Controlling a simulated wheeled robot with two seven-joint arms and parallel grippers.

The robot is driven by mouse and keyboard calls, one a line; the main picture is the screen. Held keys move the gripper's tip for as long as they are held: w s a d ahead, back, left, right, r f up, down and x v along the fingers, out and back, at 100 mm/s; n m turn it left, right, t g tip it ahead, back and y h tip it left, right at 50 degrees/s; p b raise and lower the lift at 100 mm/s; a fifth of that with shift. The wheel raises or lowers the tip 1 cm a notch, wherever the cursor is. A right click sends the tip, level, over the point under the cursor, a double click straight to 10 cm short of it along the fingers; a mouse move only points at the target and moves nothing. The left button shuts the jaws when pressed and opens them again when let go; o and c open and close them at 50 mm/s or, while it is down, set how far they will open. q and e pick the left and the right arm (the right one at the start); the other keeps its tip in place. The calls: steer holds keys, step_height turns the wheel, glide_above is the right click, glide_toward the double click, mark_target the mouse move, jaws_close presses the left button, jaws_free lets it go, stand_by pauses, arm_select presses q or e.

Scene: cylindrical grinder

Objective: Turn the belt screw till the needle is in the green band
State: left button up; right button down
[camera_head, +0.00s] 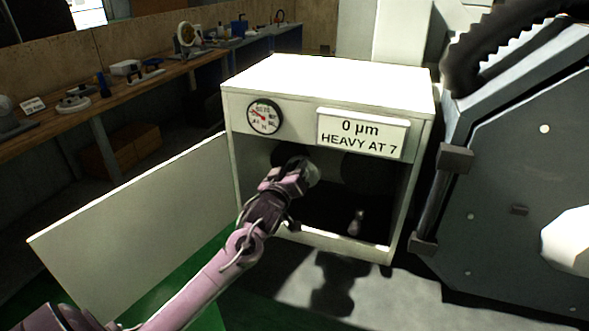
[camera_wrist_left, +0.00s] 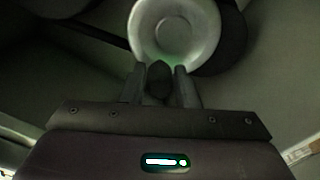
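The round gauge (camera_head: 265,116) is on the upper left front of the white cabinet (camera_head: 240,150). Its red needle points to the upper left; a green band is too small to make out. My left gripper (camera_head: 306,171) reaches into the open cabinet, at a pale round part (camera_head: 314,174). In the left wrist view a pale disc (camera_wrist_left: 173,28) lies just past the left fingertips (camera_wrist_left: 161,75). A dark rounded piece (camera_wrist_left: 159,80) sits between the fingers; whether they touch it is unclear. I cannot identify the belt screw for certain. My right gripper is not in view.
The cabinet door (camera_head: 135,230) stands open at the left. A sign (camera_head: 361,133) reads "0 µm HEAVY AT 7". A small pale object (camera_head: 356,222) is low inside the cabinet. A large grey machine (camera_head: 510,170) is close at the right; a workbench (camera_head: 110,95) runs behind at the left.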

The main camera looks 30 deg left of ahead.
arm_select(q)
jaws_close()
steer(key=shift+m, duration=0.3)
steer(key=m, duration=0.1)
steer(key=d+m+p, duration=0.1)
steer(key=m, duration=0.1)
steer(key=shift+w+d, duration=0.1)
steer(key=shift+w, duration=0.05)
steer(key=shift+w+d+f+m, duration=0.1)
steer(key=shift+d+m, duration=0.2)
steer(key=shift+m, duration=0.75)
steer(key=shift+w+d+f+m, duration=0.1)
steer(key=shift+d+m, duration=0.2)
steer(key=shift+m, duration=0.75)
steer(key=shift+o, duration=2)
jaws_free()
